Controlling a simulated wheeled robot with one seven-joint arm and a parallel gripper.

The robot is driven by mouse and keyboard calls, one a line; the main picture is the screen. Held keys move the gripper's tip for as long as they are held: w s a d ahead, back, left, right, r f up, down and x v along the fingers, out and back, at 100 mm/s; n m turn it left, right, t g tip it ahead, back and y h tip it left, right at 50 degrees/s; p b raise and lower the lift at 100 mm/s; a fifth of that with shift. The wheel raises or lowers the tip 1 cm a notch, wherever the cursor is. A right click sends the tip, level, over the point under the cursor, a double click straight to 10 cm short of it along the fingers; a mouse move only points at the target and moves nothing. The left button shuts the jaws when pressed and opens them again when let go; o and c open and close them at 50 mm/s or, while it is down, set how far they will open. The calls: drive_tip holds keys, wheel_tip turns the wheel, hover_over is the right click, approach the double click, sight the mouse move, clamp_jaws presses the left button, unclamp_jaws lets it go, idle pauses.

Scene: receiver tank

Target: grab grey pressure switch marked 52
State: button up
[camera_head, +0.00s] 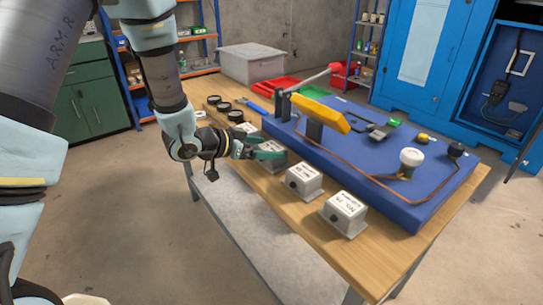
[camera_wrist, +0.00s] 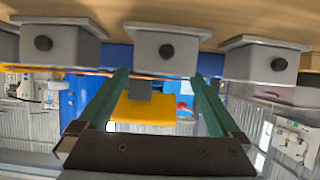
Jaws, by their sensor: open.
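Several grey box-shaped switches with white labelled tops and a black round port on one side stand along the front of the wooden table. In the head view one (camera_head: 269,166) is partly hidden by my gripper (camera_head: 275,151); another (camera_head: 304,181) is to its right, and a further one (camera_head: 343,214) is nearest the camera. I cannot read 52 on any label with certainty. The wrist view is upside down: my open, empty gripper (camera_wrist: 161,76) has its green fingers either side of the middle grey switch (camera_wrist: 163,49). Neighbouring switches (camera_wrist: 60,46) (camera_wrist: 268,62) flank it.
A blue raised panel (camera_head: 400,200) with a yellow lever (camera_head: 320,114), white knob and copper pipe lies just behind the switches. Black round parts (camera_head: 224,107) and a red tray (camera_head: 277,88) are at the table's far end. The neighbouring switches leave narrow gaps.

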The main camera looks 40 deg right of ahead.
sight(279, 150)
drive_tip(key=shift+f+p+x, duration=0.2)
drive_tip(key=shift+p+x, duration=0.7)
drive_tip(key=shift+x, duration=2.15)
drive_tip(key=shift+w+a, duration=0.1)
drive_tip(key=shift+w, duration=0.1)
drive_tip(key=c, duration=1.5)
